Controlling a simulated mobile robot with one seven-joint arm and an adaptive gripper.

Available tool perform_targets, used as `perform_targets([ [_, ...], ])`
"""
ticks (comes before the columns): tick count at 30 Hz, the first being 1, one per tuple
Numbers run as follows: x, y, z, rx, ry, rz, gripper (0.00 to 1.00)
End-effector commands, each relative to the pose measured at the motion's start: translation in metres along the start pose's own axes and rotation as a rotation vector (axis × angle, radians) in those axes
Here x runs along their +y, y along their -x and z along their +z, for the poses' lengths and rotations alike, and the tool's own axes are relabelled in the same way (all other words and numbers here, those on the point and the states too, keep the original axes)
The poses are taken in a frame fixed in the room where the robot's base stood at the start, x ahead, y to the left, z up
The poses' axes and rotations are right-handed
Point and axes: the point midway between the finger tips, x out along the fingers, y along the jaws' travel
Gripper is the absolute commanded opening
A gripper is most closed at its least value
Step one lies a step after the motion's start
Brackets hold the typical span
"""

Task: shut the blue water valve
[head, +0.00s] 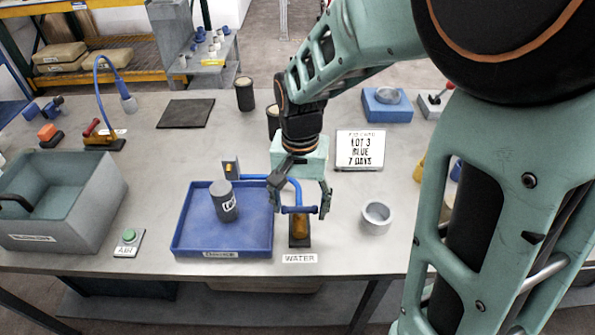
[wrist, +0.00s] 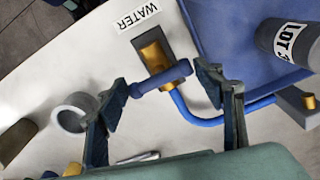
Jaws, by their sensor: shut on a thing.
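The water valve has a brass body (head: 299,228) on a dark base plate, with a blue bar handle (head: 298,210) on top. The handle lies roughly left to right in the head view. A label reading WATER (head: 299,258) lies in front of it. My gripper (head: 303,211) points down over the valve, its fingers at the two ends of the handle and shut on it. In the wrist view, the handle (wrist: 160,79) spans between the fingers, and the brass body (wrist: 154,54) shows beside it. A blue pipe (head: 258,177) runs from a small grey block to the valve.
A blue tray (head: 180,235) holding a grey labelled jar (head: 223,203) is close left of the valve. A small grey ring-shaped cup (head: 376,217) is close right. A LOT 3 sign (head: 360,150) stands behind. A green button (head: 129,236) and grey bin (head: 95,215) are farther left.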

Motion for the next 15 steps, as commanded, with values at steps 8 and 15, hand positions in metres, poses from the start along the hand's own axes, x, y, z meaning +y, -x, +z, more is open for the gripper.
perform_targets([
  [8,-0.0007,0.0005,-0.0002,0.001,-0.004,-0.002,0.64],
  [15,-0.0004,0.0003,-0.0001,0.0,-0.002,-0.002,0.69],
])
